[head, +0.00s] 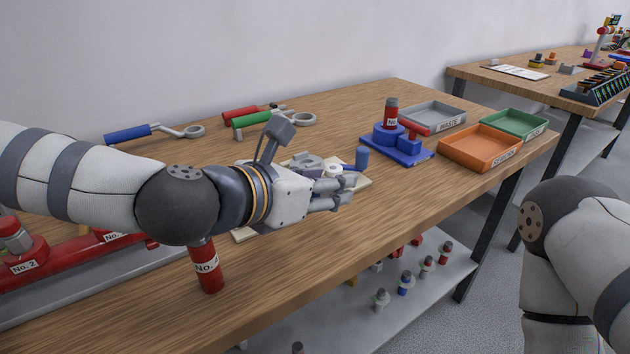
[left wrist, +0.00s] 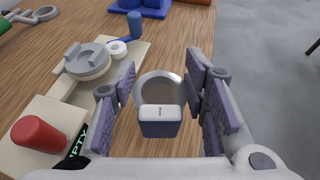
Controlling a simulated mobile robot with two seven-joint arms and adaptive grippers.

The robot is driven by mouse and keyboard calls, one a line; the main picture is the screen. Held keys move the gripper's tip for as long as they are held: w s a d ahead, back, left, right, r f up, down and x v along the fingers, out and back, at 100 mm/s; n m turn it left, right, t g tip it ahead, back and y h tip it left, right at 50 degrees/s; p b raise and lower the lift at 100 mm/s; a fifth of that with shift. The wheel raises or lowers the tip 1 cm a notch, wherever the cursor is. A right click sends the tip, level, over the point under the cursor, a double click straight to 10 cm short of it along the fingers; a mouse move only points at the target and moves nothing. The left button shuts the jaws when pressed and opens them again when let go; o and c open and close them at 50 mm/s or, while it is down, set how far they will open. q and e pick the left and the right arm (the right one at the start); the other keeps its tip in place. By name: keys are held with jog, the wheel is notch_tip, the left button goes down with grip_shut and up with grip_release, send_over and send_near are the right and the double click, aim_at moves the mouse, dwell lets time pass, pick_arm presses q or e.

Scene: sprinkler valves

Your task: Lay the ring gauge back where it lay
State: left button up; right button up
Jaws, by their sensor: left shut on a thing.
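The ring gauge, a round grey metal ring (left wrist: 160,88), shows in the left wrist view between the fingers of my left gripper (left wrist: 162,105). A block with a pale top and dark front covers its near edge. The board also shows in the left wrist view (left wrist: 123,66). My right gripper is out of view.
A blue cylinder (head: 362,158) stands near the board. Behind it are a blue fixture (head: 405,149) and orange (head: 480,147), green (head: 513,124) and grey (head: 435,115) trays. Wrenches with blue (head: 128,134) and green (head: 252,119) handles lie at the back. The right front tabletop is clear.

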aim_at(323, 244)
pick_arm(q)
jog(key=f+b, duration=0.1)
jog(key=f, duration=0.1)
jog(key=f+b, duration=0.1)
jog(key=f, duration=0.2)
jog(key=f+b, duration=0.1)
jog(key=f, duration=0.2)
jog(key=shift+s+f, duration=0.2)
jog(key=shift+s, duration=0.2)
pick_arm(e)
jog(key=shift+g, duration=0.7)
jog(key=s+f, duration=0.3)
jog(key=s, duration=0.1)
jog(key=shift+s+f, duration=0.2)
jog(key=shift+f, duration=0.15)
pick_arm(q)
jog(key=shift+f, duration=0.1)
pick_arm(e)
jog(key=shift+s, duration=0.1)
pick_arm(q)
jog(key=o, duration=1.4)
